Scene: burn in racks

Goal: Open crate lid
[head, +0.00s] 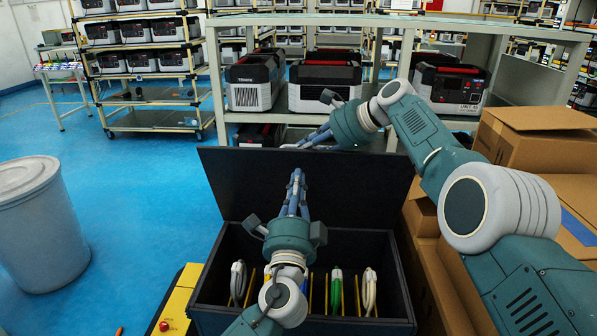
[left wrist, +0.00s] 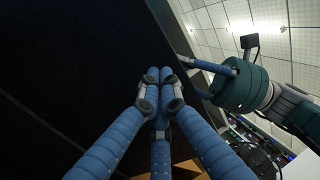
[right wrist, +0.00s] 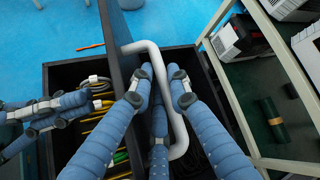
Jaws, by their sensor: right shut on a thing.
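The black crate (head: 400,285) stands open in the head view, its lid (head: 240,185) raised and standing up at the back. A light grey bar handle (right wrist: 181,135) is on the lid's outer side in the right wrist view. My right gripper (head: 300,143) is behind the lid's top edge, shut on this handle, which passes between its fingers (right wrist: 160,72). My left gripper (head: 297,175) is in front of the lid's inner face, fingertips together and empty. The left wrist view shows these fingertips (left wrist: 159,72) close to the dark lid; I cannot tell whether they touch it.
Coiled cables (head: 369,290) and yellow dividers (head: 336,290) are inside the crate. Cardboard boxes (head: 535,140) stand close on the right. A shelf (head: 250,116) with power units is behind. A grey bin (head: 38,225) stands left, with blue floor between.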

